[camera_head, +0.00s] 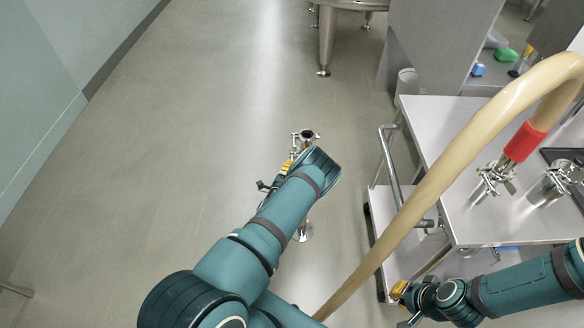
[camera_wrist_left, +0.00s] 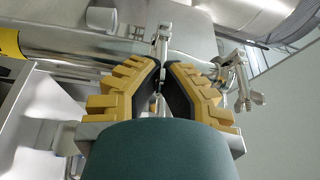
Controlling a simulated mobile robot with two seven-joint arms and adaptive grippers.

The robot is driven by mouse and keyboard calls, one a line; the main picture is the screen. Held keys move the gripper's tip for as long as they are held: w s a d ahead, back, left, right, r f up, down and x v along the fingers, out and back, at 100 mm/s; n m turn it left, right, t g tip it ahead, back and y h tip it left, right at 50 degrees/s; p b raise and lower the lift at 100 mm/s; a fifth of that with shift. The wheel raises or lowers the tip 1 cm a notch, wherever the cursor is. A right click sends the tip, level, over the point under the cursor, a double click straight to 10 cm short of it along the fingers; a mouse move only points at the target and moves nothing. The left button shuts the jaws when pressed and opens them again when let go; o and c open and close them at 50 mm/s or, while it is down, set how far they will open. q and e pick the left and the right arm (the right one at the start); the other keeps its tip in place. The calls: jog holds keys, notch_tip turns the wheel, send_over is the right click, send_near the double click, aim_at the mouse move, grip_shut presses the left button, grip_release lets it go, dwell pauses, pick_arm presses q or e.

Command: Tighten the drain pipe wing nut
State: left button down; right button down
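The steel drain pipe shows in the head view as an upright fitting (camera_head: 307,135) with a clamp at its top, just past my left forearm, which hides most of it. My left gripper (camera_head: 288,166) is at that clamp, partly hidden by my arm. In the left wrist view, its yellow-and-black fingers (camera_wrist_left: 163,66) converge on a thin steel wing nut (camera_wrist_left: 161,48), which stands between the tips. A second clamp with a wing nut (camera_wrist_left: 240,82) is to the right, apart from the fingers. My right gripper (camera_head: 402,302) is low at right, below the cart; its opening is unclear.
A steel cart (camera_head: 480,228) with a rail stands at right, carrying clamp fittings (camera_head: 493,178). A beige hose (camera_head: 450,170) with a red collar arches in front of it. A vat (camera_head: 340,20) stands at the back. The floor at left is clear.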

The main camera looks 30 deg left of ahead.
pick_arm(q)
jog(key=shift+w+m+g, duration=0.1)
jog(key=shift+m+g, duration=0.5)
jog(key=shift+m, duration=0.9)
jog(key=c, duration=1.2)
grip_release()
jog(key=shift+d, duration=0.1)
jog(key=shift+o, duration=0.2)
jog(key=s+d+r, duration=0.1)
jog(key=s+d, duration=0.1)
jog(key=s, duration=1)
jog(key=shift+w, duration=0.1)
